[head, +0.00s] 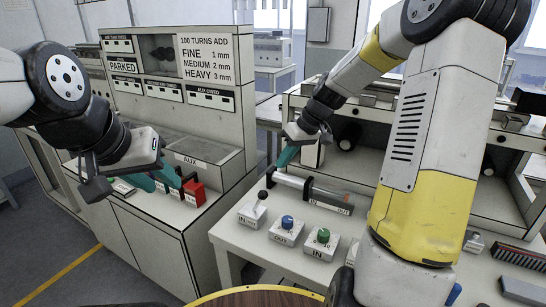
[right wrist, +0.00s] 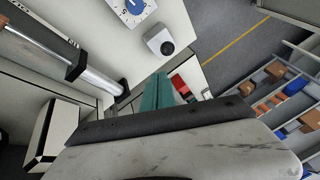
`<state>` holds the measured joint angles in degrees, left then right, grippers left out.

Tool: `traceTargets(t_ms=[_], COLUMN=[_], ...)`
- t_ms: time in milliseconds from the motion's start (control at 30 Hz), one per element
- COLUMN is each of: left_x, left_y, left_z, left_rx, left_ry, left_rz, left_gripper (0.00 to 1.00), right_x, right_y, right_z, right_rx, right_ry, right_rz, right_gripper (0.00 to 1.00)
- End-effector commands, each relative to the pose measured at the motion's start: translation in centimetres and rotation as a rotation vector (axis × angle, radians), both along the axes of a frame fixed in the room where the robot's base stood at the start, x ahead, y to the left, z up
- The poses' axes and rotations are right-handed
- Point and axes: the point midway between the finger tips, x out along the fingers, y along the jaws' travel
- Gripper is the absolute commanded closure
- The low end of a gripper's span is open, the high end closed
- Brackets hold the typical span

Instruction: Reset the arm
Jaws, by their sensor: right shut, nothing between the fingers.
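My left gripper (head: 157,182) is on the left in the head view, over the front of the cabinet with the AUX panel. Its two teal fingers look apart, with nothing visible between them. A red block (head: 194,191) is just right of its fingertips; I cannot tell whether they touch. My right gripper (head: 287,157) is above the back left of the white bench, its teal fingers pointing down and left. In the right wrist view its fingers (right wrist: 158,92) lie together, shut and empty.
On the white bench stand a lever box (head: 252,212), a blue-knob box (head: 287,228) and a green-knob box (head: 321,242). A round wooden surface (head: 258,298) is at the bottom. A gap separates cabinet and bench.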

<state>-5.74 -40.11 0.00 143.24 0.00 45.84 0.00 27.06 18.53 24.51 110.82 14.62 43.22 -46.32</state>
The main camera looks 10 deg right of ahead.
Motion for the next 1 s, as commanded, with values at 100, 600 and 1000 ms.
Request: traceTargets(t_ms=[100,600,1000], left_x=[0.0,0.0,0.0], left_y=[0.0,0.0,0.0], left_z=[0.0,0.0,0.0], left_rx=[0.000,0.000,0.000], left_ry=[0.000,0.000,0.000], left_rz=[0.000,0.000,0.000], left_gripper=[0.64,0.64,0.64], right_x=[0.0,-9.8,-22.3], right_y=[0.0,0.4,-0.9], right_z=[0.0,8.2,12.4], right_rx=[0.000,-0.167,-0.107], right_ry=[0.000,-0.054,-0.162], right_rz=[0.000,-0.187,-0.474], right_gripper=[1.00,1.00,1.00])
